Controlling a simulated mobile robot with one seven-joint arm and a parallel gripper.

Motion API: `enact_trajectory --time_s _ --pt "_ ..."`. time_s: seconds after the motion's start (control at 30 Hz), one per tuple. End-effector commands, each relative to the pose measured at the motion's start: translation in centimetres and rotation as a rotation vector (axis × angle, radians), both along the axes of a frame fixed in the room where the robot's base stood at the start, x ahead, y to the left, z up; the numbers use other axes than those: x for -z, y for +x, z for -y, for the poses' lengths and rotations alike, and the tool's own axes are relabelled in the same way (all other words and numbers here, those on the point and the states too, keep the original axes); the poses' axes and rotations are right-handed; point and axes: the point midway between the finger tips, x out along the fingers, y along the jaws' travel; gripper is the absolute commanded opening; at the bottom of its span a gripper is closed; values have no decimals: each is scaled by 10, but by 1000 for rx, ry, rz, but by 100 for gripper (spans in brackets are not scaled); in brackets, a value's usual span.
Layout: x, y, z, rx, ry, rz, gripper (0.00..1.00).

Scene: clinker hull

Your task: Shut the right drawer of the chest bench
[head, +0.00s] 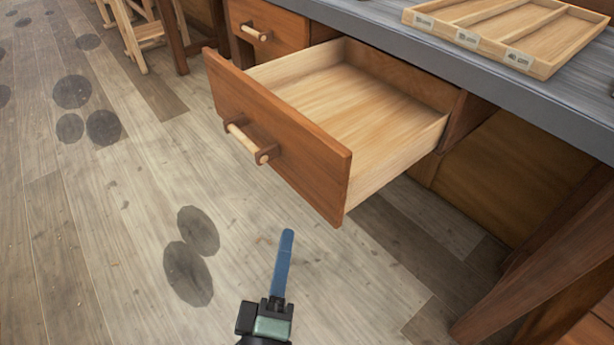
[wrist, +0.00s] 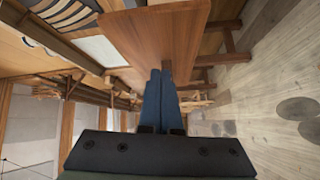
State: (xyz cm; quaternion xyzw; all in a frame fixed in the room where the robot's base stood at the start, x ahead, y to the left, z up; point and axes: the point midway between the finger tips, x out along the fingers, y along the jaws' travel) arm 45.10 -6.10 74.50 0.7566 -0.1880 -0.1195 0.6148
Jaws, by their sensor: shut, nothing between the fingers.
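The right drawer (head: 275,131) of the chest bench (head: 375,35) is pulled well out, and its pale wooden inside is empty. Its brown front carries a horizontal bar handle (head: 250,142) with a light middle. My gripper (head: 287,236) is shut and empty, its blue fingers pointing up in the head view. It appears in front of the drawer, below its right end in the picture. In the wrist view, my fingers (wrist: 160,75) reach toward the drawer front (wrist: 155,35); I cannot tell whether they touch it. The other drawer (head: 268,27) looks shut.
A wooden tray (head: 480,42) with labelled compartments lies on the grey bench top. A wooden leg (head: 540,270) slants at the lower right. Wooden stools (head: 140,30) stand at the far left. The plank floor (head: 90,220) in front of the drawer is clear, with dark round stains.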

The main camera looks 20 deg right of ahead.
Motion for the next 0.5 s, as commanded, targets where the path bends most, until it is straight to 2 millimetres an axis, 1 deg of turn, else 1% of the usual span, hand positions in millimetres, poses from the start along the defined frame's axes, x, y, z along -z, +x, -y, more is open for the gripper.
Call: enact_trajectory --time_s 0.03,0.1,0.23,0.37,0.5 --pt "-5 -10 -2 1 -50 -48 0" --pt "0 -19 -5 -1 -106 -91 0" --pt "6 -28 -7 -3 -165 -133 0" --pt "8 -24 -5 -4 -180 -140 0" --pt "7 -8 3 -1 -178 -137 0"
